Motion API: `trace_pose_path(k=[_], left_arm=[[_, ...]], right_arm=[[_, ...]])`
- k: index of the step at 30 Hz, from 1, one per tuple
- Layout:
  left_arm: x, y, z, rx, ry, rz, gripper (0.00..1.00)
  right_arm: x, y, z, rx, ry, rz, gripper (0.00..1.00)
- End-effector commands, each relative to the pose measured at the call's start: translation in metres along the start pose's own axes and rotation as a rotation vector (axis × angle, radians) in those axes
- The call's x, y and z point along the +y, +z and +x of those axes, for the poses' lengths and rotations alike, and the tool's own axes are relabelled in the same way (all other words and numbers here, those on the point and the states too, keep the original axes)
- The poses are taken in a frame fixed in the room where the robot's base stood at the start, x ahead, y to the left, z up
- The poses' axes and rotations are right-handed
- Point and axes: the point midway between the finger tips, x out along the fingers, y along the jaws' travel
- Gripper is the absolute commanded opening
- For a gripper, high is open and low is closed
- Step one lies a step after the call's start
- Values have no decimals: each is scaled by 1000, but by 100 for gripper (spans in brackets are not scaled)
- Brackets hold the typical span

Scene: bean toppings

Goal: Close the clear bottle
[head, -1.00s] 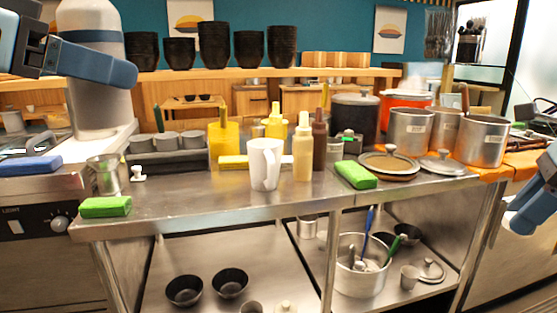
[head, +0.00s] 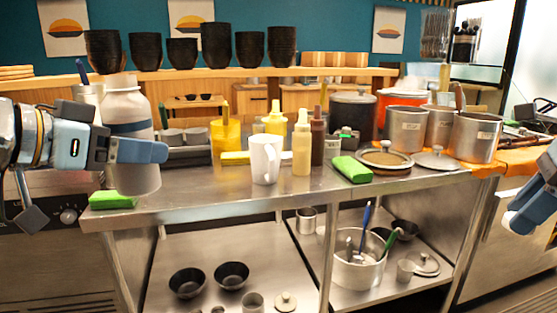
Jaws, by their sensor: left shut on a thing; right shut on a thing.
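The clear bottle (head: 127,107), pale and translucent with a dark blue band, is upright at the left of the head view. My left gripper (head: 152,151) is shut on its lower body, with a blue finger across the front. The bottle's base overlaps the table's left end in the picture; I cannot tell whether it touches. Its top looks pale, and I cannot make out a cap on it. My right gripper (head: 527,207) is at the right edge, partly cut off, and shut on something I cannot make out.
A steel table (head: 230,198) spans the middle. A green sponge (head: 112,200) lies by the bottle's base. A white mug (head: 265,160), a cream squeeze bottle (head: 302,150), another green sponge (head: 351,169) and steel pots (head: 408,130) stand on the table. The front strip is mostly clear.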

Motion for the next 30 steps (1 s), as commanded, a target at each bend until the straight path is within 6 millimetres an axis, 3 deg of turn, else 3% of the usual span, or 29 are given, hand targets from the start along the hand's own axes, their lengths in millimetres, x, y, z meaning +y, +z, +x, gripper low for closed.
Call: trace_pose_path(k=[9, 13, 22, 30], left_arm=[[-36, 127, 110, -9, -189, -74, 6], [-50, 174, 151, -10, -263, -100, 6], [-66, 211, 184, -1, -338, -120, 6], [-86, 269, 232, -7, -433, -154, 6]], right_arm=[[0, 0, 0, 0, 0, 0, 17], [0, 0, 0, 0, 0, 0, 17], [0, 0, 0, 0, 0, 0, 17], [0, 0, 0, 0, 0, 0, 17]])
